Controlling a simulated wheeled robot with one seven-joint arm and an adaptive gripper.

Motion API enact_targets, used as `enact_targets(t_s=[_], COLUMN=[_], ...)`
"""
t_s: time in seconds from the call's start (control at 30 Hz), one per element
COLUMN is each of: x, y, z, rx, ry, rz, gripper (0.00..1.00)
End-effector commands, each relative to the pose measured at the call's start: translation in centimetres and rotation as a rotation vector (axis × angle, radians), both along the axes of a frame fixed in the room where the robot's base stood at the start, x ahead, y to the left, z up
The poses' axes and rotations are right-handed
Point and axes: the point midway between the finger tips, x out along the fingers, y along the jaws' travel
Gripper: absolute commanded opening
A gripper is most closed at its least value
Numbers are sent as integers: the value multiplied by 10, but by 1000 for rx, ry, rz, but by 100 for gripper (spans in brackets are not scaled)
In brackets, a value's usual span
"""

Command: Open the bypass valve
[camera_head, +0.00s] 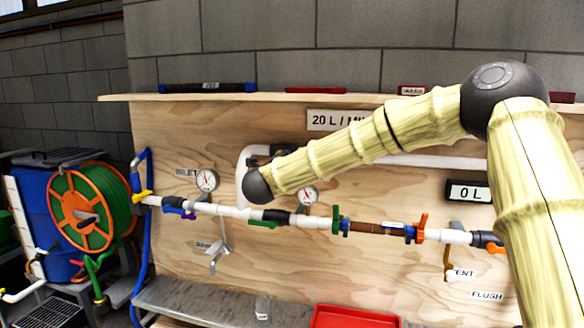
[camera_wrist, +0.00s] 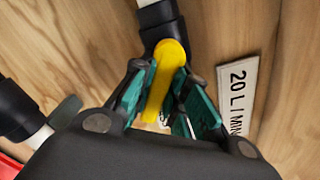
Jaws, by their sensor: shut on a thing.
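The bypass valve has a yellow lever handle (camera_wrist: 163,75) on a black body (camera_wrist: 158,22), fitted to a white pipe (camera_wrist: 149,3), in the wrist view. My gripper (camera_wrist: 166,108) has its teal-padded fingers on both sides of the handle and is shut on it. The handle's exact angle to the pipe is hard to tell because the fingers and wrist cover its lower end. In the head view the black valve body (camera_head: 283,149) shows in part on the upper white bypass pipe (camera_head: 440,162). My wrist hides the handle and fingers there.
A "20 L / MIN" label (camera_wrist: 237,95) is right of the handle in the wrist view. Below the bypass runs the main pipe (camera_head: 310,221) with several coloured valves, and a gauge (camera_head: 308,195) stands close to my wrist. A red tray (camera_head: 355,317) is at the bottom.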

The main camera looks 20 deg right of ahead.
Motion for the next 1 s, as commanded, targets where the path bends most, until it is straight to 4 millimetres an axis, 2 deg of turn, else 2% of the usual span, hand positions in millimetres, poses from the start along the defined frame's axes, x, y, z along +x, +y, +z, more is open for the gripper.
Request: enact_targets(t_s=[0.5,1.0], x=[-3,-3], y=[-4,-4], z=[12,15], rx=[-379,-528], ry=[226,318], rz=[1,1], gripper=[0,0])
